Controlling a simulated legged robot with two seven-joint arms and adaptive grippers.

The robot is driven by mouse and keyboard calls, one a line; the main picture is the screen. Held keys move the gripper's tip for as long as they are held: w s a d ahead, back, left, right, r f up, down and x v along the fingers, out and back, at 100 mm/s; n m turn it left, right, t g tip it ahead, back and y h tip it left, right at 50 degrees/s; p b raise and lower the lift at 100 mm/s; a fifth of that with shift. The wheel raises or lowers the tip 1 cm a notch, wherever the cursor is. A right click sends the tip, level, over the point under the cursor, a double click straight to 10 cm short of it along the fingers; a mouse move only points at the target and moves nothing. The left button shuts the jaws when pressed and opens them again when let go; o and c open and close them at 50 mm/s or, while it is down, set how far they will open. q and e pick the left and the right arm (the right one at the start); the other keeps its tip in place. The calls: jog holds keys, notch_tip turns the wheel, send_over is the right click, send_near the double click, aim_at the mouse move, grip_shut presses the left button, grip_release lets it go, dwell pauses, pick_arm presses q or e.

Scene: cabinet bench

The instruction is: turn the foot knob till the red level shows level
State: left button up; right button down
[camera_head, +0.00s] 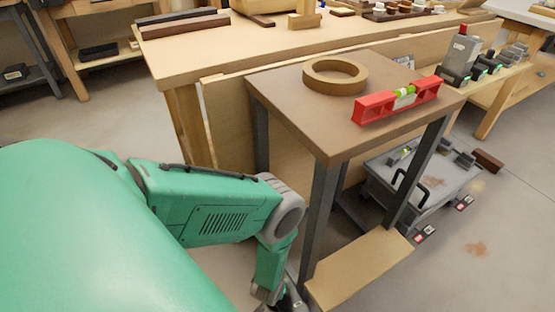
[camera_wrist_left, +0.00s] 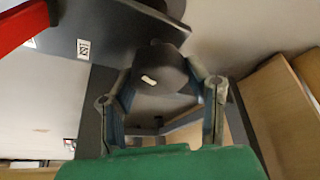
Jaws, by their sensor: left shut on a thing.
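The red level (camera_head: 397,100) lies on the brown top of a small table (camera_head: 300,115). Its yellow-green vial is visible, but the bubble is too small to read. My left arm reaches down to the foot of the table's front leg (camera_head: 322,215). My left gripper (camera_head: 285,301) is partly cut off at the bottom edge of the head view. In the left wrist view, the fingers of my gripper (camera_wrist_left: 162,88) are on either side of the dark foot knob (camera_wrist_left: 165,68), shut on it. The knob has a white mark. My right gripper is not in view.
A wooden ring (camera_head: 335,76) lies on the table top beside the level. A light board (camera_head: 360,268) is low by the table's legs. A grey case (camera_head: 425,178) stands on the floor to the right. A long workbench (camera_head: 260,50) is behind.

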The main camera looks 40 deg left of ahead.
pick_arm(q)
jog(key=n+b, duration=0.1)
jog(key=n+y+b, duration=0.1)
jog(key=n, duration=0.1)
jog(key=shift+f+g, duration=0.2)
jog(key=shift+g, duration=0.1)
jog(key=shift+n+b, duration=0.35)
jog(key=shift+n, duration=0.55)
jog(key=shift+r+n+g+y, duration=0.1)
jog(key=shift+n+g+y, duration=0.35)
jog(key=shift+n, duration=0.35)
jog(key=shift+s+n+g+y, duration=0.15)
jog(key=shift+n+g, duration=0.2)
jog(key=shift+n, duration=0.55)
jog(key=shift+w+n+g+y, duration=0.1)
jog(key=shift+n+g, duration=0.2)
jog(key=shift+n, duration=0.6)
jog(key=o, duration=1.1)
jog(key=shift+o, duration=0.2)
jog(key=shift+d+r, duration=0.1)
jog(key=shift+r, duration=0.05)
